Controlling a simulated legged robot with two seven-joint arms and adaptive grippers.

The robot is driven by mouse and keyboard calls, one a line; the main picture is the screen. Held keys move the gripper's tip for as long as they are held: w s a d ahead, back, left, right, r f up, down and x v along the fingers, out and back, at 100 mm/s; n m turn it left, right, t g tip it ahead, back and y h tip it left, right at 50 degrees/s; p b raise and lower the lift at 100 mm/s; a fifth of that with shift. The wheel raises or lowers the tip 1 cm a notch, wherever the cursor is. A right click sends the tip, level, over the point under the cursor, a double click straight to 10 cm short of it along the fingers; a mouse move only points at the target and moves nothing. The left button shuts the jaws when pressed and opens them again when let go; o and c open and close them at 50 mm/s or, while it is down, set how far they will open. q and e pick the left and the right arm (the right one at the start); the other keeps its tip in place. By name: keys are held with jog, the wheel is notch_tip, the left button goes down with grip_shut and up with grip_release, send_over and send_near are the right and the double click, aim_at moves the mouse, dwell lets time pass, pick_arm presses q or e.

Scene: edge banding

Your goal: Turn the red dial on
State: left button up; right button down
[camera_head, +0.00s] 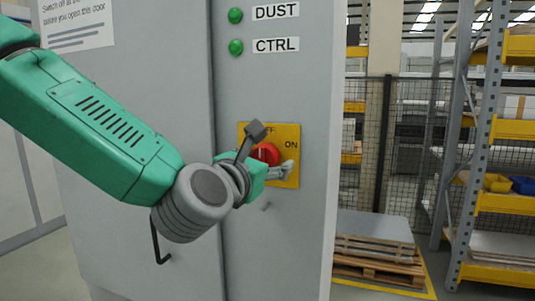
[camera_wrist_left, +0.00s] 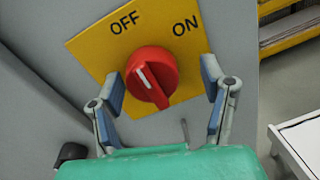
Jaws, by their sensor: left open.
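The red dial (camera_head: 266,154) sits on a yellow plate (camera_head: 292,130) marked OFF and ON, on the grey cabinet front. In the left wrist view the red dial (camera_wrist_left: 151,75) has a white line that points up toward the OFF label; the yellow plate (camera_wrist_left: 95,48) also shows there. My left gripper (camera_head: 272,163) is in front of the dial. In the left wrist view the left gripper (camera_wrist_left: 163,84) is open, with one finger on each side of the dial and gaps between. The gripper hides part of the dial in the head view. My right gripper is out of view.
The grey cabinet (camera_head: 275,75) carries two green lamps, labelled DUST (camera_head: 235,15) and CTRL (camera_head: 236,47). A black handle (camera_head: 156,240) is on its door at lower left. A pallet stack (camera_head: 375,250) and a yellow shelf rack (camera_head: 500,130) stand to the right.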

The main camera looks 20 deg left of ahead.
pick_arm(q)
jog(key=shift+w, duration=0.3)
jog(key=shift+w+a, duration=0.1)
jog(key=shift+a, duration=0.65)
jog(key=shift+c, duration=0.8)
jog(key=shift+f, duration=0.1)
jog(key=c, duration=0.7)
jog(key=shift+d, duration=0.2)
jog(key=c, duration=0.3)
jog(key=shift+o, duration=0.2)
jog(key=shift+d+r, duration=0.2)
jog(key=shift+d, duration=0.05)
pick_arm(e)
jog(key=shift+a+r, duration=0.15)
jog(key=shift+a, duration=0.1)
